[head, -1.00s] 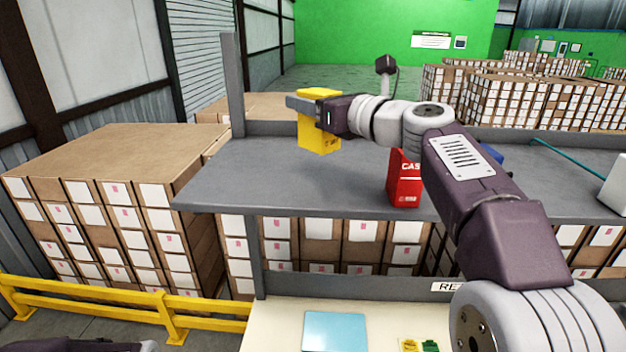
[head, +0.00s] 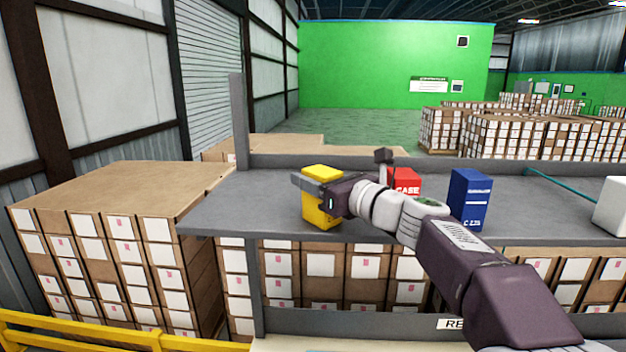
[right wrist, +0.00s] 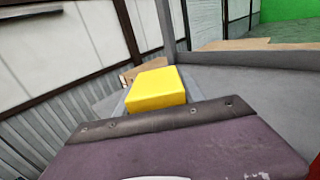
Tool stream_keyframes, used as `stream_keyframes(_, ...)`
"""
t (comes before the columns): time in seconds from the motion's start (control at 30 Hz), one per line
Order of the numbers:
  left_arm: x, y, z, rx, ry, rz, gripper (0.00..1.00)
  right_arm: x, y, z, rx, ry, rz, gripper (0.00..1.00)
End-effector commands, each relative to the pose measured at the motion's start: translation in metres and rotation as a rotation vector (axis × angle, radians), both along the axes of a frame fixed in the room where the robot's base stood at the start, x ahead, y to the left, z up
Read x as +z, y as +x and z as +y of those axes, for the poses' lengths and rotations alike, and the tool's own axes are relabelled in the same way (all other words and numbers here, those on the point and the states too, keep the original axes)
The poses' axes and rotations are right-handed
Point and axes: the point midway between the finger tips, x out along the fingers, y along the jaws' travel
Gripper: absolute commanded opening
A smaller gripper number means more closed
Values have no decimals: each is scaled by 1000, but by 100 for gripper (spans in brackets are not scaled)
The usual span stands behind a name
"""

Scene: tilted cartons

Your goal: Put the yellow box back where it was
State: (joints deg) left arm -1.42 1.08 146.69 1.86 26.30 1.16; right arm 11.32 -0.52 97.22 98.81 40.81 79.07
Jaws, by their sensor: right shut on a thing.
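The yellow box (head: 318,210) is upright in my right gripper (head: 315,186), which is shut on it near its top. The box is over the left part of the grey shelf (head: 255,205), close to the front edge. I cannot tell whether its base touches the shelf. My left gripper is not in view.
A red box (head: 405,178), partly hidden behind my right arm, a blue box (head: 468,200) and a white box (head: 612,206) stand on the shelf to the right. A grey post (head: 239,120) rises at the shelf's left back. Carton stacks (head: 110,190) stand left of the shelf.

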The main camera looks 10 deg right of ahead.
Motion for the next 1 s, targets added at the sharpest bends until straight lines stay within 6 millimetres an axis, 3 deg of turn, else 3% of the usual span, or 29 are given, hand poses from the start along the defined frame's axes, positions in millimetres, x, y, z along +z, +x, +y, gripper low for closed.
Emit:
stream_keyframes(0.07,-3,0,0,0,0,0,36,-2,0,0,0,0,0,0)
stream_keyframes(0.1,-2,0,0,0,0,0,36,-2,0,0,0,1,0,54)
stream_keyframes(0.17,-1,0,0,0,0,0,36,-1,0,0,0,1,0,67)
stream_keyframes(0.57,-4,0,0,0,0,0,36,0,-5,-4,-2,1,-2,67)
stream_keyframes(1.0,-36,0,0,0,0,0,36,-4,-84,-48,-6,0,-1,67)
